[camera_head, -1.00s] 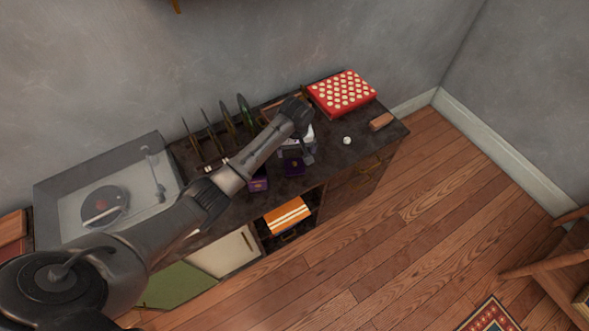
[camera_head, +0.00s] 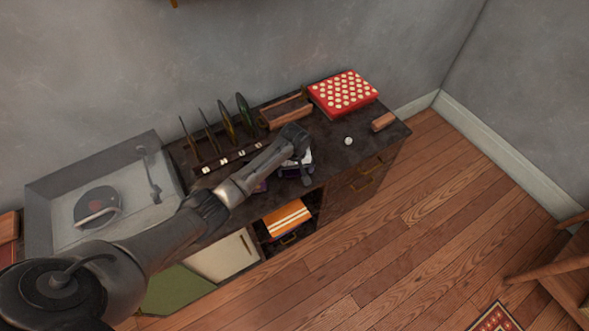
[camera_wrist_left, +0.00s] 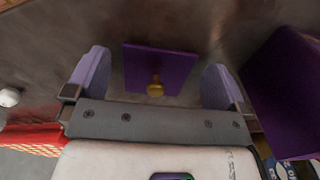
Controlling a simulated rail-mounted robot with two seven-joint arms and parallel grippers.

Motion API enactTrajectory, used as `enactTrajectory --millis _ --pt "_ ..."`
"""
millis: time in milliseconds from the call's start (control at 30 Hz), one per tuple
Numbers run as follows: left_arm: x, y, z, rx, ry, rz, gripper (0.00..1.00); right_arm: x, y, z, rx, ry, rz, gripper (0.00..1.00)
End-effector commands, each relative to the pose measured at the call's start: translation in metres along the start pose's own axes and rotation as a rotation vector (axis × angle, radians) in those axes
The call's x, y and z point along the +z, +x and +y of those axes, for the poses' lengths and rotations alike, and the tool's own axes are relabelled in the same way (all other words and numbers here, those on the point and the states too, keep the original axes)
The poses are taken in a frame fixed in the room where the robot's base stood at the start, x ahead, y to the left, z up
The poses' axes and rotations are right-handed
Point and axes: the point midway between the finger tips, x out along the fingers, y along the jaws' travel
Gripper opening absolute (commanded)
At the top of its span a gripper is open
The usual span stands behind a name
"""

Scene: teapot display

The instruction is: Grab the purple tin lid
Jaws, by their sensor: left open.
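The purple tin lid (camera_wrist_left: 150,66) is a flat square with a gold knob, seen in the left wrist view. It lies on the dark cabinet top, between and beyond the fingers of my left gripper (camera_wrist_left: 156,74). The gripper is open, one finger to each side of the lid. The lid's contact with the fingers cannot be told. The purple tin (camera_wrist_left: 290,90) stands to the right of the right finger. In the head view my left gripper (camera_head: 297,166) covers most of the lid, and the arm partly hides the tin (camera_head: 261,187). My right gripper is not in view.
A record player (camera_head: 105,200) fills the cabinet's left end. A record rack (camera_head: 222,160) and wooden tray (camera_head: 285,112) stand behind the arm. A red box (camera_head: 341,94), white ball (camera_head: 348,141) and wooden block (camera_head: 382,122) are at right. Bare top surrounds the ball.

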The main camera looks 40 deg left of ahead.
Motion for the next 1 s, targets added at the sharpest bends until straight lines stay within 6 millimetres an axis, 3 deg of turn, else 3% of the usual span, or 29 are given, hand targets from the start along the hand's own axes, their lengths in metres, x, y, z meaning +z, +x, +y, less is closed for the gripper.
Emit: enactTrajectory --millis 100,300,800,1000 --pt "0.0001 0.0101 0.0004 0.001 0.0 0.0 1.0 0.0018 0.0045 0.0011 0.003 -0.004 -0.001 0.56" --pt "0.0001 0.0097 0.0004 0.001 0.001 0.001 1.0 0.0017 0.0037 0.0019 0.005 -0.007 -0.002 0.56" --pt "0.0001 0.0097 0.0003 0.001 0.001 0.001 0.52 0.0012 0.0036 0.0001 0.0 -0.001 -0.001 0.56" --pt "0.0 0.0094 0.0003 0.001 0.0 0.001 0.48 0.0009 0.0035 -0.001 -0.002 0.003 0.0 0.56"
